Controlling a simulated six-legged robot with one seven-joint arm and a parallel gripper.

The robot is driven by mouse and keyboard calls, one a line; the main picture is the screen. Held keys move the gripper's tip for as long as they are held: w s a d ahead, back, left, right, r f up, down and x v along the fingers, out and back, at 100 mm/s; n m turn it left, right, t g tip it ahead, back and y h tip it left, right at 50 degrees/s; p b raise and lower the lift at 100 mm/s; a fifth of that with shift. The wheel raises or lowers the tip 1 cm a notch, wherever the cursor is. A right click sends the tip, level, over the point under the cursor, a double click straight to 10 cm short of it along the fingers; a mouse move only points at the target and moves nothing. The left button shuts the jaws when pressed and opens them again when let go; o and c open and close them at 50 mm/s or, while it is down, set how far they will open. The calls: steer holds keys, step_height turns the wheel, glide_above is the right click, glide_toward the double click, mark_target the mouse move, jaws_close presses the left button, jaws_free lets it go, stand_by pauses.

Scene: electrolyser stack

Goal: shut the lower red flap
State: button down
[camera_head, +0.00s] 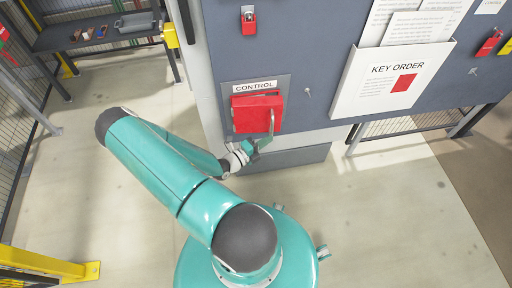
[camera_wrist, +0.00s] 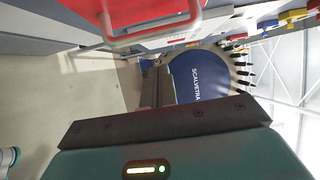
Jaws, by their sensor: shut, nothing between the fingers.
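The red flap (camera_head: 257,112) is on the grey panel under the CONTROL label. It stands out from the panel; how far it is open I cannot tell. A pale metal bar handle (camera_head: 271,123) is at its right side. In the wrist view, the flap (camera_wrist: 138,10) fills the top edge, with its handle (camera_wrist: 150,36) looping below it. My gripper (camera_head: 256,149) is shut and empty, just below the flap's lower right, close to the handle. Whether it touches the handle I cannot tell. In the wrist view, the fingers (camera_wrist: 160,85) point up toward the handle.
A white KEY ORDER holder (camera_head: 393,80) with papers juts from the panel at right. A red padlock (camera_head: 249,22) hangs above the flap. A grey ledge (camera_head: 290,157) runs below it. A bench (camera_head: 95,35) stands at back left. The floor (camera_head: 370,215) at right is clear.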

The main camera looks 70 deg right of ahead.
steer(key=shift+w+d, duration=0.25)
steer(key=shift+d, duration=0.55)
steer(key=shift+w+d, duration=0.25)
steer(key=shift+d, duration=0.5)
steer(key=shift+s+d, duration=0.1)
steer(key=shift+d, duration=0.8)
glide_toward(272, 129)
steer(key=s+a, duration=0.2)
steer(key=a, duration=0.3)
steer(key=shift+w+a+r, duration=0.15)
steer(key=shift+w+a, duration=0.15)
steer(key=shift+a, duration=0.2)
